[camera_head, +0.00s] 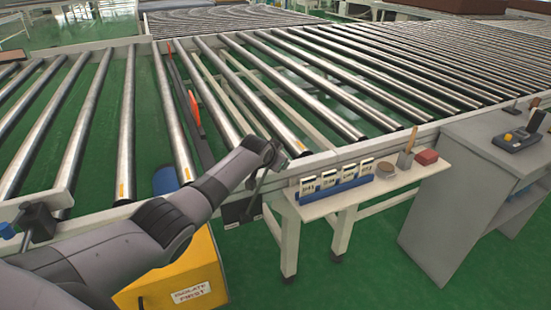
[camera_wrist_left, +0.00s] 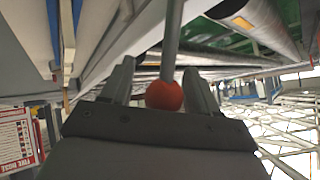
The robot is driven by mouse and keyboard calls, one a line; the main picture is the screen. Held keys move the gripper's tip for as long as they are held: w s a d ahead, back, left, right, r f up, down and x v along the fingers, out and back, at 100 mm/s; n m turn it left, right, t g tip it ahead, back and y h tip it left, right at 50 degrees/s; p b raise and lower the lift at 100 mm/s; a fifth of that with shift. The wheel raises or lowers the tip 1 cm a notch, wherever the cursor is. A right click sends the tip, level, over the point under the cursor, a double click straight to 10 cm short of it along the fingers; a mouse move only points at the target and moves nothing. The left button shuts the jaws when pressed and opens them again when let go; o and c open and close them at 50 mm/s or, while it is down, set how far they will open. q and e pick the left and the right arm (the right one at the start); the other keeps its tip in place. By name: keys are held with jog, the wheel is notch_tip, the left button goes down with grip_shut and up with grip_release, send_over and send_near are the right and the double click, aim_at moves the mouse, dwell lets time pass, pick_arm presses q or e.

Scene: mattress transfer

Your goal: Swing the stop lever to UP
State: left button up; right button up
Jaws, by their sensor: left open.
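The stop lever shows in the left wrist view as a grey rod (camera_wrist_left: 171,40) ending in a red-orange ball knob (camera_wrist_left: 164,96). My left gripper (camera_wrist_left: 158,78) is open, with one finger on each side of the knob and rod; gaps show beside the knob. In the head view my left gripper (camera_head: 270,153) is at the near rail of the roller conveyor (camera_head: 300,162). A thin dark rod (camera_head: 257,188) runs down below it to a dark box (camera_head: 240,211). The knob is hidden there by the gripper. My right gripper is not in view.
A grey cabinet (camera_head: 450,210) stands further right. A yellow box (camera_head: 180,275) is below my arm. An orange strip (camera_head: 193,110) stands between rollers.

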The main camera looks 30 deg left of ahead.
pick_arm(q)
jog(key=shift+s+r, duration=0.1)
jog(key=shift+s, duration=0.05)
jog(key=shift+p+v, duration=0.9)
jog(key=shift+v, duration=0.35)
jog(key=shift+p+v, duration=0.45)
jog(key=shift+v, duration=1.7)
